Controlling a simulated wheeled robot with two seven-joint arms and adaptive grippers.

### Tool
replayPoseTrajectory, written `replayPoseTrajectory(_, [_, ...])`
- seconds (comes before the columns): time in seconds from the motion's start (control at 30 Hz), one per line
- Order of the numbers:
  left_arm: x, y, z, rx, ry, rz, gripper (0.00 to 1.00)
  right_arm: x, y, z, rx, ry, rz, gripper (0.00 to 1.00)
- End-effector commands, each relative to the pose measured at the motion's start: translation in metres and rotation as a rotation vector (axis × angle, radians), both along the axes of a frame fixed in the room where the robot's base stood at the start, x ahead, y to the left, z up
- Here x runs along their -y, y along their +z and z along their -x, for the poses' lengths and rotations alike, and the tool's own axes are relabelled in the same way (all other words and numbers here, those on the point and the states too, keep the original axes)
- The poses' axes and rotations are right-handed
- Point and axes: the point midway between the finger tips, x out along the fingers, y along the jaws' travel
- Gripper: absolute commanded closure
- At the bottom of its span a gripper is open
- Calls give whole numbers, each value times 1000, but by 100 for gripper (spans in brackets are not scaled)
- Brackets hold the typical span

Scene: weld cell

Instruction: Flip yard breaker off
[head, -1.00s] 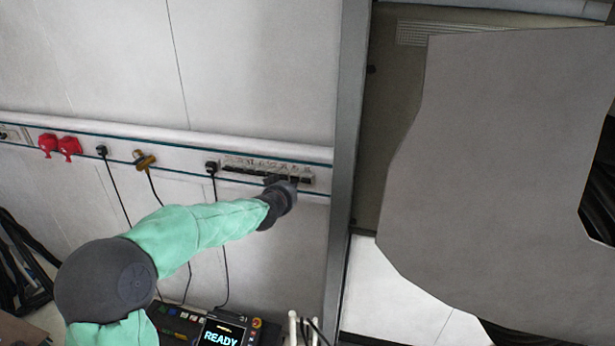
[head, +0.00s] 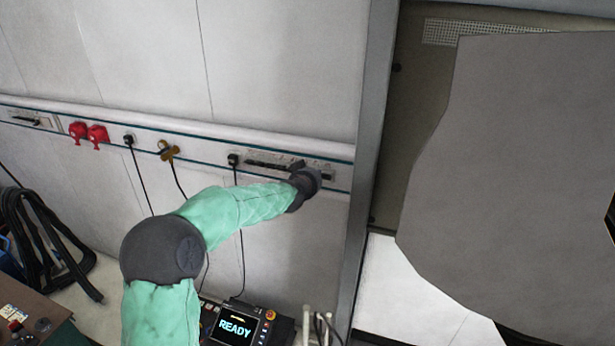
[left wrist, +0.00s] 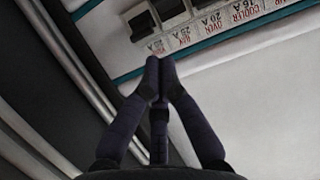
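A row of dark breakers (head: 265,164) sits on the wall rail, with small printed labels above it in the head view. The left wrist view shows dark breaker switches (left wrist: 141,22) close up, with labels upside down, some reading 20 A and one COOLER 16 A. I cannot tell which is the yard breaker. My left gripper (left wrist: 154,75) has its fingertips together, holding nothing, just off the labelled strip near the breakers. In the head view the gripper (head: 297,165) overlaps the right part of the row and hides some of it. My right gripper is not in view.
A grey post (head: 371,150) stands right of the row. Below is a panel with a READY screen (head: 235,327). A large grey sheet (head: 520,180) fills the right.

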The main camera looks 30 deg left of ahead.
Motion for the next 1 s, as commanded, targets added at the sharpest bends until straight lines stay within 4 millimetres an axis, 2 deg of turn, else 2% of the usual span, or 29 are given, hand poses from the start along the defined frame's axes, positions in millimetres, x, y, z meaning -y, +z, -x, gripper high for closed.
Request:
replayPoseTrajectory(0.2, [-6, -10, -28, -1, 0, 0, 100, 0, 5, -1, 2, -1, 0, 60])
replayPoseTrajectory(0.4, [-10, -14, -42, 0, 0, 0, 100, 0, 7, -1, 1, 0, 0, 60])
replayPoseTrajectory(1.0, [-11, -17, -45, 3, 0, 0, 100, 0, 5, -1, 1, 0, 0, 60])
